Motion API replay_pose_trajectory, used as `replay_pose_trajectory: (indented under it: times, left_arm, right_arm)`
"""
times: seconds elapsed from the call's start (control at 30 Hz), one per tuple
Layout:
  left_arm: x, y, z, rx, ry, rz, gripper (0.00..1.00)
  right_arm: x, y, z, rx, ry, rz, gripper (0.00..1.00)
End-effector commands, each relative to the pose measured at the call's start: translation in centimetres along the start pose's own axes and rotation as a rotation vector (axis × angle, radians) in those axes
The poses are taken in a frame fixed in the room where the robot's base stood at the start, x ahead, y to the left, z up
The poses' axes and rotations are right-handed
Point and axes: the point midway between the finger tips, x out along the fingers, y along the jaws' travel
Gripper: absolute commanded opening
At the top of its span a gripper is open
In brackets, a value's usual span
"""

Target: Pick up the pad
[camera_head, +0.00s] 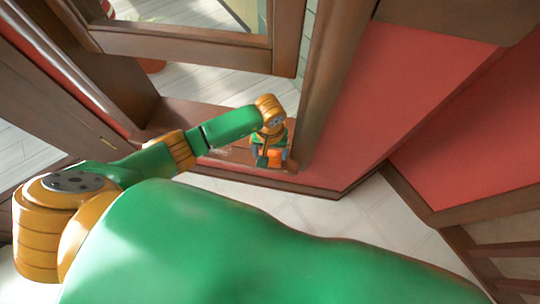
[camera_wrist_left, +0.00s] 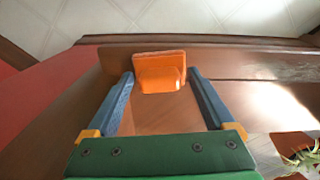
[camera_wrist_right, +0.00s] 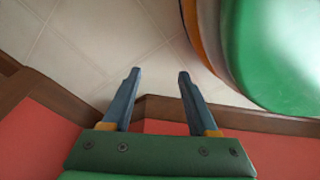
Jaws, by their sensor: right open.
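The pad appears to be the orange block (camera_wrist_left: 160,72), a flat plate with a thicker part in front, at the far edge of a brown wooden surface in the left wrist view. It also shows as a small orange patch (camera_head: 274,157) in the head view. My left gripper (camera_wrist_left: 160,76) is open with its blue fingers on either side of the orange block. Narrow gaps seem to show at the fingertips; contact cannot be told. My right gripper (camera_wrist_right: 159,72) is open and empty above the pale floor, and is not in the head view.
A brown wooden ledge (camera_head: 215,158) lies beneath my left gripper, beside a thick wooden post (camera_head: 335,70). Red panels (camera_head: 455,150) stand to the right. Pale tiled floor (camera_head: 330,215) is open below. A green plant (camera_wrist_left: 303,158) shows at the left wrist view's lower right.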

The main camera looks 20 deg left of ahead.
Motion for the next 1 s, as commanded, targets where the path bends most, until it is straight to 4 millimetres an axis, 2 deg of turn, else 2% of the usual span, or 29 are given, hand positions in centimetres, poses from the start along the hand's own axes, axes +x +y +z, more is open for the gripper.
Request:
replay_pose_trajectory:
  times: [0.03,0.1,0.37,0.47,0.57,0.7,0.77,0.9,1.0]
  left_arm:
    - [0.0,0.0,0.0,0.000,0.000,0.000,0.45]
    - [0.0,0.0,0.0,0.000,0.000,0.000,0.30]
    - [-0.4,0.0,0.0,0.000,0.001,0.001,0.29]
    - [-1.7,0.0,-0.1,0.000,0.001,0.001,0.29]
    - [-4.1,-0.1,0.1,0.002,0.003,0.000,0.29]
    - [-8.1,-1.8,3.0,0.004,0.001,-0.002,0.29]
    - [-9.8,-2.5,4.3,0.003,0.001,-0.002,0.29]
    - [-11.2,-4.5,8.2,0.003,-0.002,-0.004,0.29]
    - [-12.1,-5.7,10.3,0.000,-0.002,-0.004,0.29]
  right_arm:
    - [0.0,0.0,0.0,0.000,0.000,0.000,0.59]
    - [0.0,0.0,0.0,0.000,0.000,0.000,0.59]
    - [-0.2,0.0,-0.1,0.001,0.002,0.000,0.59]
    - [-0.5,0.3,0.5,-0.001,-0.003,0.005,0.59]
    - [-1.1,1.0,1.3,-0.003,-0.008,0.014,0.59]
    - [-2.8,2.3,3.3,-0.004,-0.014,0.032,0.59]
    - [-3.4,2.1,3.8,-0.006,-0.018,0.028,0.59]
    - [-3.9,1.5,4.1,-0.010,-0.026,0.018,0.59]
    - [-4.1,1.3,4.2,-0.012,-0.030,0.014,0.59]
